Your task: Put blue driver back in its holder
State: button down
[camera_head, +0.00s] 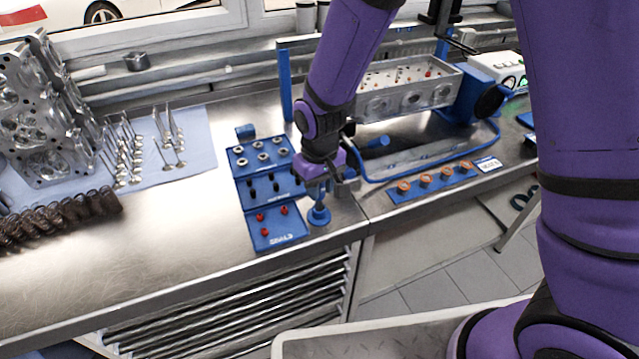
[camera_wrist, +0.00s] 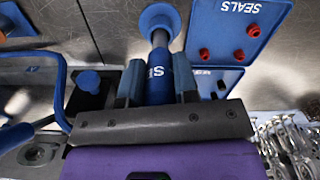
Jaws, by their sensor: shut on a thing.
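The blue driver (camera_head: 319,214) is upright below my gripper (camera_head: 321,187), with its wide round blue end down. In the wrist view my gripper (camera_wrist: 158,82) is shut on the blue handle of the driver (camera_wrist: 158,70), which carries white lettering. The flared blue end lies just beyond the fingertips, beside the seals tray. Whether the driver's lower end touches the bench is unclear.
The blue seals tray (camera_head: 282,241) with red parts lies left of the driver. Blue trays (camera_head: 243,190) adjoin it behind. A blue tray with copper-coloured rings (camera_head: 398,196) lies right. The engine block (camera_head: 405,100) on its blue stand is behind. Bare bench (camera_head: 190,230) is clear at left.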

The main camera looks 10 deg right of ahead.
jog(key=shift+f, duration=0.5)
dwell(0.3)
jog(key=c, duration=0.8)
grip_release()
notch_tip(320, 180, up, 11)
jog(key=shift+r, duration=0.1)
jog(key=s+d+r+m+t, duration=0.2)
jog(key=s+d+r, duration=0.3)
jog(key=d+r, duration=0.45)
jog(key=s+d+r+m+t, duration=0.2)
jog(key=s+d+r, duration=0.3)
jog(key=d+r, duration=0.45)
jog(key=shift+m+t, duration=0.6)
jog(key=shift+m, duration=0.1)
jog(key=s+d, duration=0.1)
jog(key=s, duration=0.1)
jog(key=s+d+r, duration=0.1)
jog(key=s+d, duration=0.1)
jog(key=s, duration=0.1)
jog(key=s+d, duration=0.2)
jog(key=s, duration=0.1)
jog(key=shift+s+d+r, duration=0.2)
jog(key=shift+d+r, duration=0.05)
jog(key=shift+r, duration=0.15)
